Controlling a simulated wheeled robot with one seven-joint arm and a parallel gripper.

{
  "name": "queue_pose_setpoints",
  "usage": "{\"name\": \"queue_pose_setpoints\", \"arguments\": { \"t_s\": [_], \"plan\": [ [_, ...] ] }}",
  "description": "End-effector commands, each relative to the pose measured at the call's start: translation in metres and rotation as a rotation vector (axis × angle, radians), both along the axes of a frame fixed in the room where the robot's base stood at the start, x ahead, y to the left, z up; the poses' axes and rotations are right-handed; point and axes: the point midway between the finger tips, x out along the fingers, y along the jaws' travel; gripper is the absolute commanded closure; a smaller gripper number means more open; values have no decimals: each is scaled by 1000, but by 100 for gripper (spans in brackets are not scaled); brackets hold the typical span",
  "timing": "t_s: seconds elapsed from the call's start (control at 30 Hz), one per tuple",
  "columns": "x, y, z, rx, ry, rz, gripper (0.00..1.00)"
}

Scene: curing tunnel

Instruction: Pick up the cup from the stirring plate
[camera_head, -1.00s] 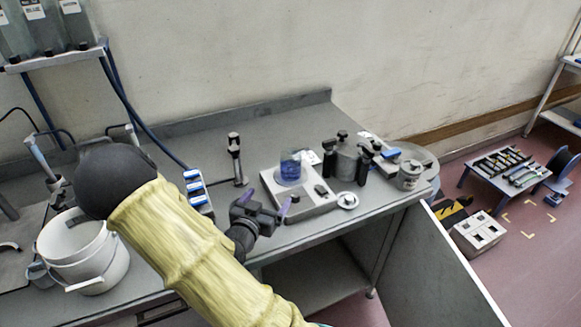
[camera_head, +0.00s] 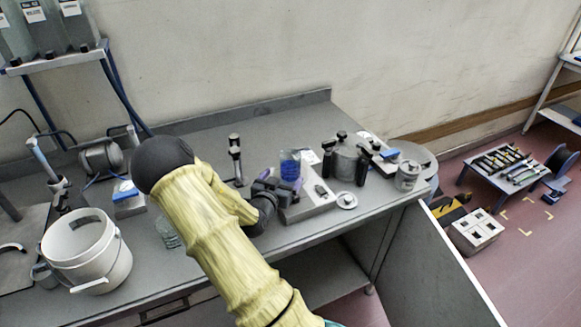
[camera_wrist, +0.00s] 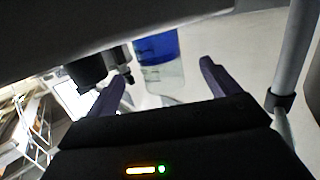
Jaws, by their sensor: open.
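The cup (camera_head: 290,163) is clear with blue contents and stands upright on the stirring plate (camera_head: 309,207), a grey box near the right part of the bench. My gripper (camera_head: 287,186) is open, just in front of the cup in the head view, and hides part of the cup's lower side and of the plate. The fingers look apart from the cup, and nothing is held.
A metal pot (camera_head: 346,162) with black handles stands right of the plate, and a small white round part (camera_head: 346,200) lies in front of it. A dark upright stand (camera_head: 236,160) is behind left. A white bucket (camera_head: 86,252) stands at left. The bench's back middle is clear.

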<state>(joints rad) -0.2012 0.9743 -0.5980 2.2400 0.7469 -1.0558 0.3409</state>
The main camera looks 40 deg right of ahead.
Motion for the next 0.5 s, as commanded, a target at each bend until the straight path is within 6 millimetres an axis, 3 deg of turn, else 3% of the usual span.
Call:
{"name": "queue_pose_setpoints", "arguments": {
  "t_s": [0.17,0.5],
  "plan": [
    [3,-6,0,-1,0,-2,12],
    [24,-43,-8,-1,0,-1,12]
  ]
}}
